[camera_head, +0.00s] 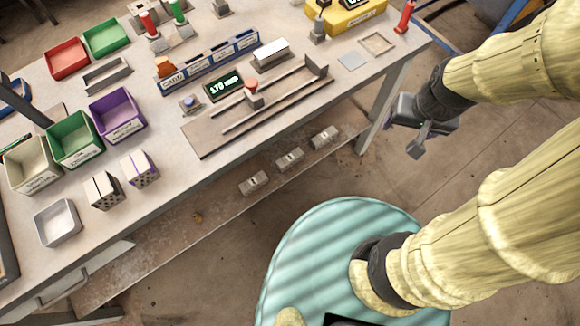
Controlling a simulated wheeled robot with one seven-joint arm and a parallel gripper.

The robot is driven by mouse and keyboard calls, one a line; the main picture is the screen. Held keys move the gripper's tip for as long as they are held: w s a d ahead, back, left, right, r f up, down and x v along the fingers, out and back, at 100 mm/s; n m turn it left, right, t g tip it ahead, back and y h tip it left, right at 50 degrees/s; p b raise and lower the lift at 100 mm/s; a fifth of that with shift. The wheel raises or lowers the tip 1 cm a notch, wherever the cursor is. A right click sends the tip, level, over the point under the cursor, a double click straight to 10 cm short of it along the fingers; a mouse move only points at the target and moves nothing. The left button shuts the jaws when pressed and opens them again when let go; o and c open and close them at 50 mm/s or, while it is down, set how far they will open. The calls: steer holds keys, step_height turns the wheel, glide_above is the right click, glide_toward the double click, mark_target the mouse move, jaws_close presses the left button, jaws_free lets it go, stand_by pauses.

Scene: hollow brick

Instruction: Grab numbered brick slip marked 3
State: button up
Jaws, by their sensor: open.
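Three small grey brick slips lie in a slanting row on the low shelf under the table's front edge: a left slip (254,182), a middle slip (290,158) and a right slip (325,137). Each has a pale label with a dark mark, too small for me to read, so I cannot tell which is marked 3. My gripper (420,140) is open and empty, right of the table's right front leg. It is apart from all the slips, with the right slip nearest in the picture.
The worktable (250,150) fills the left and middle. Its front leg (382,110) stands between my gripper and the slips. The tabletop holds a measuring rig (215,133), a purple bin (117,115), a green bin (75,140) and two perforated blocks. Bare floor (370,180) lies before the shelf.

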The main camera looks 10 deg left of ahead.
steer(key=a+f+n+g+b, duration=0.1)
steer(key=a+f+n+b, duration=0.1)
steer(key=f+b, duration=1.5)
steer(key=a+f+n+g+b, duration=0.1)
steer(key=a+f+n+b, duration=0.1)
steer(key=f+b, duration=1.55)
steer(key=s+a+f+n+t+h, duration=0.1)
steer(key=a+f+n+t, duration=0.3)
steer(key=a+n, duration=0.5)
steer(key=s+a+f+n+t+h+p, duration=0.1)
steer(key=a+f+n+t, duration=0.3)
steer(key=a+n, duration=0.6)
steer(key=s+a+f+n+t+h, duration=0.2)
steer(key=a+f+n+t, duration=0.2)
steer(key=a+f+n, duration=0.4)
steer(key=a+n, duration=0.1)
steer(key=a, duration=0.3)
steer(key=shift+s+t+p, duration=0.25)
steer(key=shift+t+p, duration=0.1)
steer(key=shift+t, duration=0.05)
